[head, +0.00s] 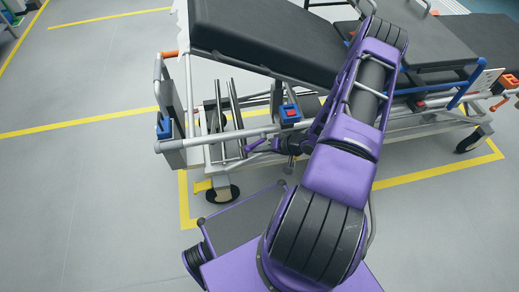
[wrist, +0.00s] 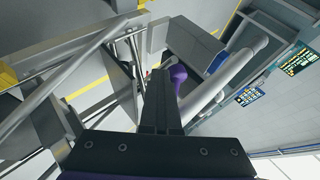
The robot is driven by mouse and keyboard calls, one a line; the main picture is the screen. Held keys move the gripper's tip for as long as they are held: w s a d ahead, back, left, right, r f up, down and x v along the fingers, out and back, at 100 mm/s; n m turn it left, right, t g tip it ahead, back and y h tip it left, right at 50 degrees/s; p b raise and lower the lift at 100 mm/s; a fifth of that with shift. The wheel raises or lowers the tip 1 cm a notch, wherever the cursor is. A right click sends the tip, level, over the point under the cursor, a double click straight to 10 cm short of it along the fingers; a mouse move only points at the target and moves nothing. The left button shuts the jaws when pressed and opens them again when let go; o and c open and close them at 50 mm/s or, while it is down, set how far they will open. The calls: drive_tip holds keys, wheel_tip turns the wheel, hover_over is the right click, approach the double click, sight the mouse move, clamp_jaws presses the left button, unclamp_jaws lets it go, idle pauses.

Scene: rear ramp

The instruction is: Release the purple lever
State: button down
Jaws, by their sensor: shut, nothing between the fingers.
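The purple lever (head: 255,145) sticks out at the near side rail of the stretcher (head: 265,45), low under the raised black mattress. In the wrist view a rounded purple part, seemingly the lever (wrist: 178,77), shows just right of my fingertips. My gripper (wrist: 158,72) is shut and empty, its fingers close together and pointing at the rail area. In the head view my gripper (head: 278,146) is right beside the lever, partly hidden by my arm. I cannot tell whether the fingertips touch the lever.
A red and blue latch (head: 290,114) sits on the frame just above the gripper. A grey end panel (head: 169,115) stands at the stretcher's left end. A caster wheel (head: 222,194) is below. The grey floor (head: 80,190) to the left is clear, with yellow lines.

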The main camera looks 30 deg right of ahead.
drive_tip(key=shift+w+a+r+p, duration=0.25)
drive_tip(key=shift+a+r+p, duration=0.1)
drive_tip(key=shift+a+r, duration=0.45)
drive_tip(key=shift+r, duration=0.2)
drive_tip(key=shift+d+f, duration=0.1)
drive_tip(key=shift+f, duration=0.05)
idle(1.3)
